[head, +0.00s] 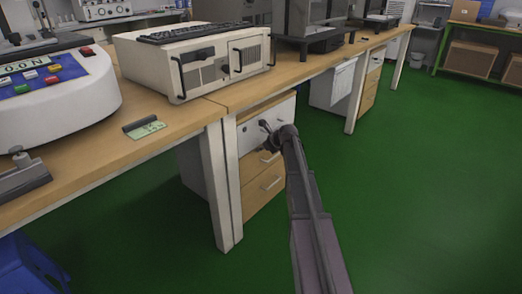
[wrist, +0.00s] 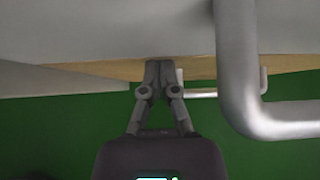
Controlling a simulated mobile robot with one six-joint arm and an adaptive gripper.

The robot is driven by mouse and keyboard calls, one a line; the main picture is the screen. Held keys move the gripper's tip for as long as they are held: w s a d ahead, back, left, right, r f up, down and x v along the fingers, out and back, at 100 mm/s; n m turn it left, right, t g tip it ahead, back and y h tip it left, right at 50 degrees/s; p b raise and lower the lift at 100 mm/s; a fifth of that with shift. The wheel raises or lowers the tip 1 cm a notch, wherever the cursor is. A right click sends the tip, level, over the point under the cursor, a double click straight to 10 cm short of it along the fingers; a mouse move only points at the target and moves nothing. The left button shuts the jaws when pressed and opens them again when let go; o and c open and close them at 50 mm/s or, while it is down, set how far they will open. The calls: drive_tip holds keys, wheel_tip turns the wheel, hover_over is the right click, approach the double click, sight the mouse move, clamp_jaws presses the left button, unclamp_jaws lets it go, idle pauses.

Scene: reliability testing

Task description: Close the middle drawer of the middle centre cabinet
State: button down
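The middle centre cabinet stands under the bench, with a white upper front (head: 284,112) and wood-coloured drawers below. Its middle drawer (head: 250,168) has a wood front and a metal handle, partly hidden by my arm; how far it stands out is hard to tell. The lower wood drawer (head: 262,193) shows beneath it. My gripper (head: 266,127) is in front of the white front. In the wrist view my gripper (wrist: 160,66) has its fingertips together with nothing visible between them. They overlap a thin wood-coloured strip; contact is unclear. A large metal handle (wrist: 237,75) is close on the right.
The wooden bench top (head: 190,118) is above, carrying a beige computer case (head: 195,62). A white bench leg (head: 222,190) stands left of the cabinet. Another cabinet (head: 370,92) is farther back. The green floor (head: 410,190) to the right is clear.

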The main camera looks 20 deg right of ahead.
drive_tip(key=s+d+f+p+v, duration=0.1)
drive_tip(key=f+p+v, duration=0.1)
drive_tip(key=p+v, duration=0.5)
drive_tip(key=v, duration=0.6)
drive_tip(key=shift+s, duration=0.3)
drive_tip(key=shift+a, duration=0.15)
